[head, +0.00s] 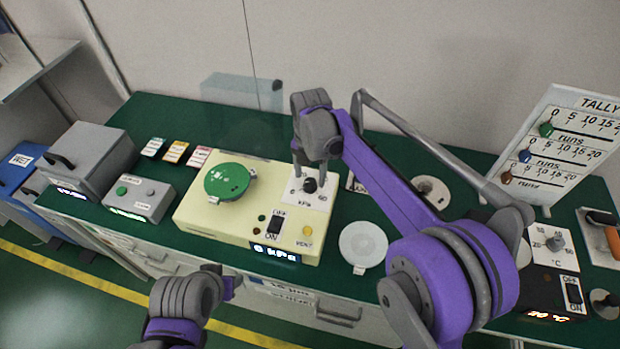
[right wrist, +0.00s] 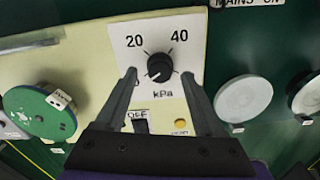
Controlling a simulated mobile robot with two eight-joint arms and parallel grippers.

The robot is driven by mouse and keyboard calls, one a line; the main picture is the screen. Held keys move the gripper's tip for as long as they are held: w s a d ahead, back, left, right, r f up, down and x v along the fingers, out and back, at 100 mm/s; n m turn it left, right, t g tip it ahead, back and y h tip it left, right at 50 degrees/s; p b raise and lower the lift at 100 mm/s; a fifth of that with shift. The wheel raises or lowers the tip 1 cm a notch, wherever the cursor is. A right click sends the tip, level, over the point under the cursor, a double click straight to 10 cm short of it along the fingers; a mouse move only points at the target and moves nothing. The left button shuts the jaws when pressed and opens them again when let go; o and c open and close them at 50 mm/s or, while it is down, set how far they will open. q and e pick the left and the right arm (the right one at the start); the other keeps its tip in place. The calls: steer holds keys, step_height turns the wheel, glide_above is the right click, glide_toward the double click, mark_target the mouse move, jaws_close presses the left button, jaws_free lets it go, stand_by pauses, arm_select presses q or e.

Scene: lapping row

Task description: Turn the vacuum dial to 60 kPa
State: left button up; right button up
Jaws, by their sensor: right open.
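The vacuum dial is a black knob (head: 310,185) on a white scale plate on the cream unit (head: 200,222). In the right wrist view the knob (right wrist: 159,67) has its white mark at lower left, towards the low end; 20, 40 and kPa show. The display (head: 275,254) reads 0 kPa. My right gripper (head: 311,168) is over the dial, fingers open. In the right wrist view the right gripper's fingertips (right wrist: 159,77) stand either side of the knob, apart from it. My left gripper (head: 222,285) is low, in front of the bench; its jaw opening is unclear.
A green disc (head: 229,180) sits on the unit's left. A rocker switch (head: 274,226) and yellow button (head: 307,231) are in front of the dial. A pale round disc (head: 363,245) lies to the right. A grey button box (head: 139,198) stands left. The tally board (head: 558,150) stands right.

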steer(key=shift+f, duration=0.9)
steer(key=shift+c, duration=0.3)
jaws_close()
